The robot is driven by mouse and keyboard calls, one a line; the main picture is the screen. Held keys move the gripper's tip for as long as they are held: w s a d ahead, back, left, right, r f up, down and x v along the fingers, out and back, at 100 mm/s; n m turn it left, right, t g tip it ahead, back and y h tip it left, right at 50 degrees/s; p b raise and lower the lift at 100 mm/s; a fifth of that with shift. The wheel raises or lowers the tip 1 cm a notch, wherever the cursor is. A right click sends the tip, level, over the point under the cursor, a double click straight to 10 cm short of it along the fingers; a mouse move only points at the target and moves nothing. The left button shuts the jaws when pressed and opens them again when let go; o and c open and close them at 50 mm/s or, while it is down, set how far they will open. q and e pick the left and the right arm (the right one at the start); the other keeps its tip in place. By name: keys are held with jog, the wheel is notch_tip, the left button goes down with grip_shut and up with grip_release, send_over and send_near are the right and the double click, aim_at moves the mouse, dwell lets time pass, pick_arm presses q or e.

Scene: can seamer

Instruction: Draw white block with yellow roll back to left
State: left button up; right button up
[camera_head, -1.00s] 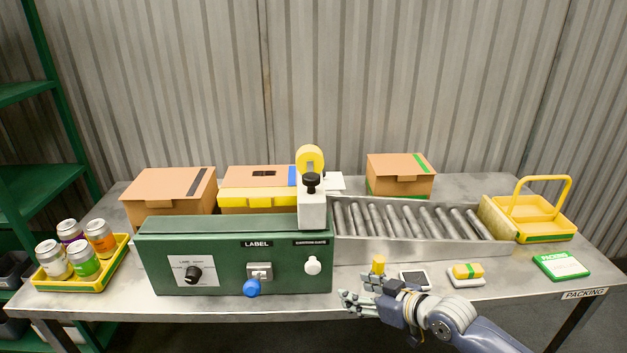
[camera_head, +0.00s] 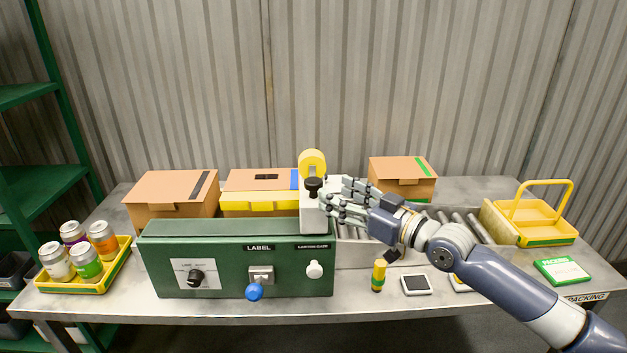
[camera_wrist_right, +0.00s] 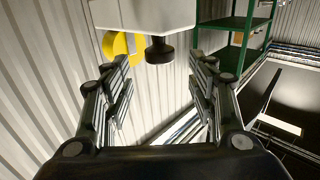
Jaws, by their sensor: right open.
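The white block (camera_head: 314,214) with a black knob (camera_head: 313,187) and the yellow roll (camera_head: 312,163) stands at the right end of the green machine (camera_head: 235,258). My right gripper (camera_head: 342,200) is open beside the block's right side, its fingers pointing left. Whether a finger touches the block cannot be told. In the right wrist view the white block (camera_wrist_right: 145,14), the knob (camera_wrist_right: 159,51) and part of the yellow roll (camera_wrist_right: 114,46) show ahead, between and beyond the open fingers (camera_wrist_right: 160,85). My left gripper is not in view.
The roller conveyor (camera_head: 460,222) lies behind my right arm. Cardboard boxes (camera_head: 170,195) stand behind the machine. A blue knob (camera_head: 254,291) and a white knob (camera_head: 314,269) stick out of its front.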

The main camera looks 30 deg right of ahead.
aim_at(320, 184)
jog(key=shift+p+x, duration=1)
jog(key=shift+x, duration=1.75)
jog(key=shift+p+x, duration=0.35)
jog(key=shift+x, duration=0.9)
grip_shut()
